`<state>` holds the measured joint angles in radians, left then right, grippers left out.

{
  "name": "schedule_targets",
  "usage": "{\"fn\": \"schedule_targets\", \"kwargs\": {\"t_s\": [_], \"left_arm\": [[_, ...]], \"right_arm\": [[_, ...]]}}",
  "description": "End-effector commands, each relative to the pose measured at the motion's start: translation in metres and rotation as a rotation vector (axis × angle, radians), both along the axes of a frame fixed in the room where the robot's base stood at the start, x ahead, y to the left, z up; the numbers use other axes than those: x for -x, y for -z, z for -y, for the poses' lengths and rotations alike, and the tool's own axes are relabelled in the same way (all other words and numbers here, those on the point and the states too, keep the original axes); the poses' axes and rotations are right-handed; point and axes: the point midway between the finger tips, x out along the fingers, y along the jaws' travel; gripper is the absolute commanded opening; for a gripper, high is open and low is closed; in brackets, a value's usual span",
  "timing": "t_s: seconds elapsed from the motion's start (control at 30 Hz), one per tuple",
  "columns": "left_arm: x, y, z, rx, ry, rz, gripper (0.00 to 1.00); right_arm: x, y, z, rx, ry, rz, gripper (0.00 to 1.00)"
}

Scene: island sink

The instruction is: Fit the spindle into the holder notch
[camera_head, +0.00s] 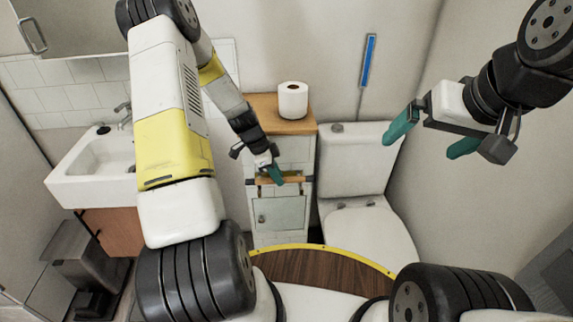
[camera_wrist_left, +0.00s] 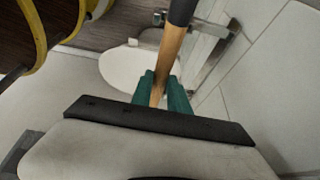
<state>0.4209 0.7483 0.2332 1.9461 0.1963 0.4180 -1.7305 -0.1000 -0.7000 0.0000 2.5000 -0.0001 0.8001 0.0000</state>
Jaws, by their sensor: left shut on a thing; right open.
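The spindle (camera_head: 294,180) is a light wooden rod with dark ends, lying roughly level across the front of the small cabinet. My left gripper (camera_head: 278,178) is shut on it near its middle. In the left wrist view the spindle (camera_wrist_left: 170,52) runs up between the teal fingertips (camera_wrist_left: 161,88), with one dark end at the top edge. A metal bracket (camera_wrist_left: 214,42), seemingly the holder, shows beside it on the tiled front. I cannot tell whether the spindle's ends sit in the notches. My right gripper (camera_head: 421,148) is open and empty, high at the right.
A toilet paper roll (camera_head: 293,99) stands on the cabinet's wooden top (camera_head: 263,111). A toilet (camera_head: 372,232) stands right of the cabinet. A white sink (camera_head: 95,172) is at the left. A blue-handled item (camera_head: 369,60) is on the back wall.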

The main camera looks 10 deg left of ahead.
Motion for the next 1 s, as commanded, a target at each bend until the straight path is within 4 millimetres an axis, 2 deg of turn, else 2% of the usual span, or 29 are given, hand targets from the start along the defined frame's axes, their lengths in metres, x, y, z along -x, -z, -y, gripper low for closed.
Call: {"fn": "schedule_targets", "kwargs": {"t_s": [0.03,0.13,0.5,0.53,0.6,0.63,1.0], "left_arm": [[0.002,0.010,0.001,0.001,0.000,-0.005,0.00],[0.001,0.023,0.001,0.002,0.000,-0.003,0.00],[0.001,0.027,0.000,0.000,-0.001,0.000,0.00],[0.001,0.027,0.000,0.000,0.000,0.000,0.27],[0.001,0.027,0.000,0.000,0.000,0.000,0.40],[0.001,0.027,0.000,0.000,0.000,0.000,0.42],[0.000,0.022,0.000,0.000,0.000,0.001,0.42]], "right_arm": [[0.000,0.000,0.000,0.000,0.000,0.000,1.00],[0.000,0.000,0.000,0.000,0.000,0.000,1.00],[0.000,0.000,0.000,0.000,0.000,0.000,1.00],[0.000,0.000,0.000,0.000,0.000,0.000,1.00],[0.000,0.000,0.000,0.000,0.000,0.000,1.00],[0.000,0.000,0.000,0.000,0.000,0.000,1.00],[0.000,0.000,0.000,0.000,0.000,0.000,1.00]]}}
